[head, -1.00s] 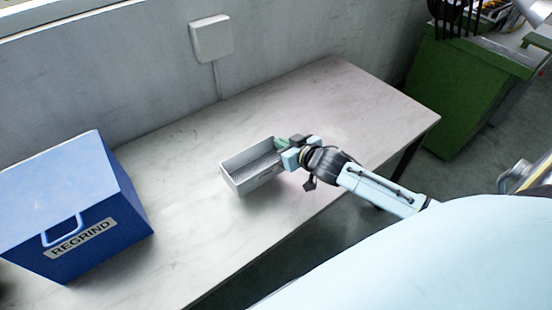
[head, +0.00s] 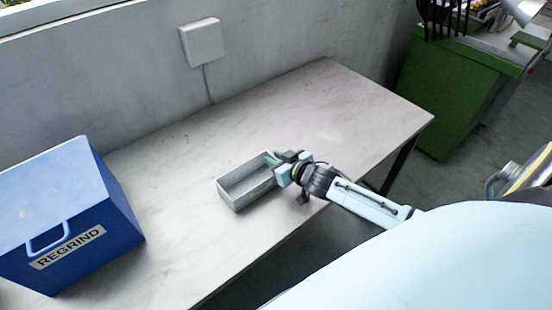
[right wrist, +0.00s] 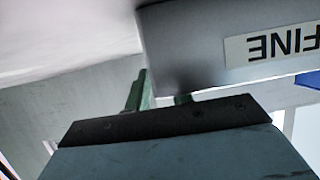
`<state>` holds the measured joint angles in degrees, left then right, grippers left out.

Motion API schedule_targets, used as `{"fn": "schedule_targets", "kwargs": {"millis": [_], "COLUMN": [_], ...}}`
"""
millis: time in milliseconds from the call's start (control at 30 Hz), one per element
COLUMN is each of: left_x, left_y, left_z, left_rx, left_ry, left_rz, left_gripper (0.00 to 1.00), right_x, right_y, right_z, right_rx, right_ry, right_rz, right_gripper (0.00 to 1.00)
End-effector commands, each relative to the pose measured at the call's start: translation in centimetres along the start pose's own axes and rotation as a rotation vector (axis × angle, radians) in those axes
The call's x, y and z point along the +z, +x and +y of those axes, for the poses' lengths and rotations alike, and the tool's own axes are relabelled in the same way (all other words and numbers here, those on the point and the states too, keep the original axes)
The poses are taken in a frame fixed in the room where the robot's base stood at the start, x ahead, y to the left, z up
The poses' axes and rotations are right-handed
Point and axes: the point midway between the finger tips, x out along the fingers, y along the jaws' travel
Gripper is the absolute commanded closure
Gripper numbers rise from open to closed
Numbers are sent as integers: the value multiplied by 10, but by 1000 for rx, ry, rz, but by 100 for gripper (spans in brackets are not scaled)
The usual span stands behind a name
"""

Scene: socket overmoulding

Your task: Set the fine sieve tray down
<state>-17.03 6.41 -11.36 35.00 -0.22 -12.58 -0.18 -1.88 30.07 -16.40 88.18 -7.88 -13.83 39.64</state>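The fine sieve tray (head: 243,205) is a grey, open, oblong tray over the middle of the table, roughly level. I cannot tell whether its base touches the tabletop. My right gripper (head: 271,160) is at the tray's right end, its green fingers shut on the end wall. In the right wrist view the tray (right wrist: 195,50) fills the upper right, with a "FINE" label upside down. The green fingers (right wrist: 160,95) show there, one partly hidden by the tray. My left gripper is not in view.
The pale marbled table (head: 330,100) has free room around the tray. A blue "REGRIND" box (head: 60,200) stands on its left part. The wall (head: 120,85) runs behind the table. A green bin (head: 450,95) stands beyond the right end.

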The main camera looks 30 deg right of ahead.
Motion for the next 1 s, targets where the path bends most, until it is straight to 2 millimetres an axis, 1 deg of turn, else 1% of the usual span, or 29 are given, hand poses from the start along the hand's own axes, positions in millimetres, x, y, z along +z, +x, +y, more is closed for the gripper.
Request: {"fn": "schedule_targets", "kwargs": {"millis": [233,333,433,567,667,800,900,1000], "left_x": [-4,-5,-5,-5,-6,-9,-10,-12], "left_y": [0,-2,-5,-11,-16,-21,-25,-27], "left_z": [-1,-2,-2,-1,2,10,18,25], "left_rx": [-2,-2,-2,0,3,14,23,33], "left_ry": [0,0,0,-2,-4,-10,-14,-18], "left_rz": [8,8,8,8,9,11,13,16], "left_gripper": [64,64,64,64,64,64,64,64], "right_x": [0,-4,-2,-3,-3,-3,-3,-3], "right_y": [0,-2,-11,-32,-53,-80,-96,-109], "right_z": [0,0,0,0,0,0,0,0], "right_rx": [0,0,-1,-1,-1,0,0,0], "right_ry": [0,-1,0,-1,1,1,-1,0], "right_rz": [0,0,-3,-3,-4,-3,-2,-2], "right_gripper": [76,76,76,76,76,76,76,76]}}
